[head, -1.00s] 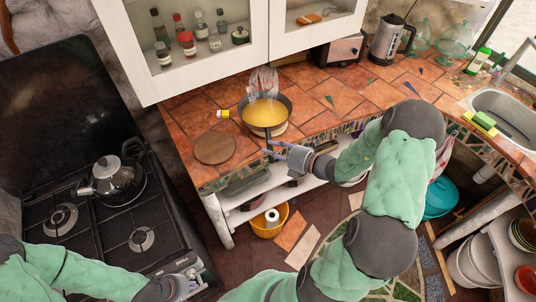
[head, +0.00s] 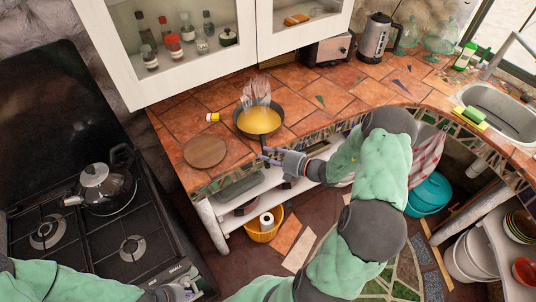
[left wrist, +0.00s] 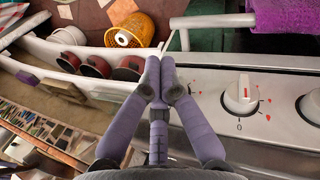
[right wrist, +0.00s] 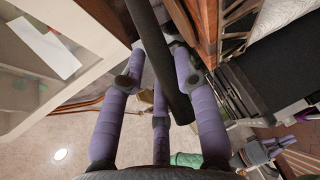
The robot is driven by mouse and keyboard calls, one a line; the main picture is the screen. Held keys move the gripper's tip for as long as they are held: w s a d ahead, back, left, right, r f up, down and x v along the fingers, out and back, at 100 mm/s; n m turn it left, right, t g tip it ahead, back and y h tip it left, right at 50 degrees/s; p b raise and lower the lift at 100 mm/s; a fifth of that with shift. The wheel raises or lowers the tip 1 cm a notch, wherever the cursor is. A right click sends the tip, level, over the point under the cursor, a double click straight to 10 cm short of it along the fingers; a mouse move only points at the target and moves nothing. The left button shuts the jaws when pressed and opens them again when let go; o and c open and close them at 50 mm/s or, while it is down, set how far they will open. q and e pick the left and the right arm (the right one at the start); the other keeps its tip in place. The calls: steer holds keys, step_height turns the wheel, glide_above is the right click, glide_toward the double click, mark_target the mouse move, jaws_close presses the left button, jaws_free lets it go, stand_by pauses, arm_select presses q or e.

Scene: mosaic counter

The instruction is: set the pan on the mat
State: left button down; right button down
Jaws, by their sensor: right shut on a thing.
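The dark pan (head: 258,121), with yellow contents, is at the back of the tiled counter; I cannot tell whether its base touches the tiles. A round brown mat (head: 205,151) lies flat and bare on the counter, left of the pan and nearer the front edge. My right gripper (head: 268,157) is at the front edge, shut on the pan's handle; the dark handle (right wrist: 160,65) runs between its fingers in the right wrist view. My left gripper (left wrist: 160,82) is shut and empty beside the stove front, low in the head view (head: 182,292).
A clear fluted glass item (head: 256,92) stands right behind the pan, and a small yellow bottle (head: 212,117) is to its left. A kettle (head: 103,187) sits on the stove. The cabinet (head: 200,40) overhangs the back. Counter to the right is mostly clear.

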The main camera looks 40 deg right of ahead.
steer(key=c, duration=0.9)
jaws_free()
steer(key=shift+c, duration=0.2)
steer(key=shift+s, duration=0.15)
